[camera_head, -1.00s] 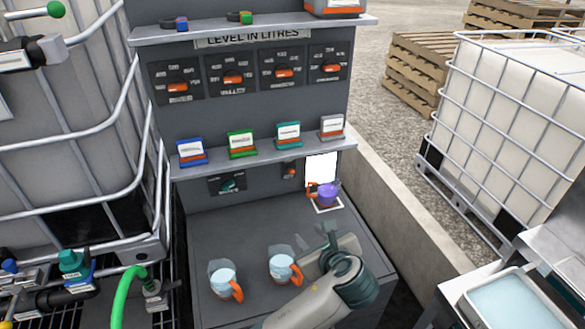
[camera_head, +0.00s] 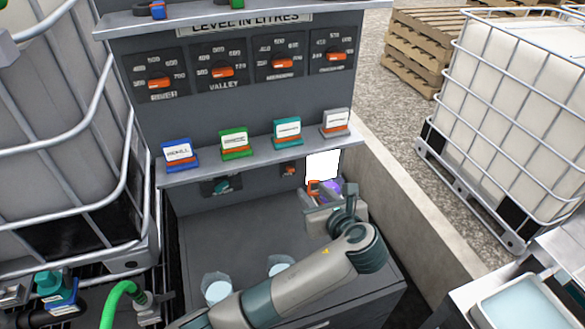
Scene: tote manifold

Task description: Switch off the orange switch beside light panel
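The orange switch (camera_head: 289,170) is a small orange knob on a dark plate on the grey panel, under the lower shelf. The lit white light panel (camera_head: 322,165) is just to its right. A purple jug (camera_head: 333,187) with an orange handle stands in front of the light panel, partly hidden by my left gripper. My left gripper (camera_head: 324,201) looks open, its fingers spread in front of the jug, below and right of the switch. Whether it touches the jug is unclear. My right gripper is not in view.
A teal knob (camera_head: 222,185) sits left of the switch. Several orange dials (camera_head: 222,72) and coloured label cards (camera_head: 234,144) are above. Two clear cups (camera_head: 217,288) stand on the grey worktop (camera_head: 225,240), partly behind my arm. A concrete kerb (camera_head: 395,205) runs along the right.

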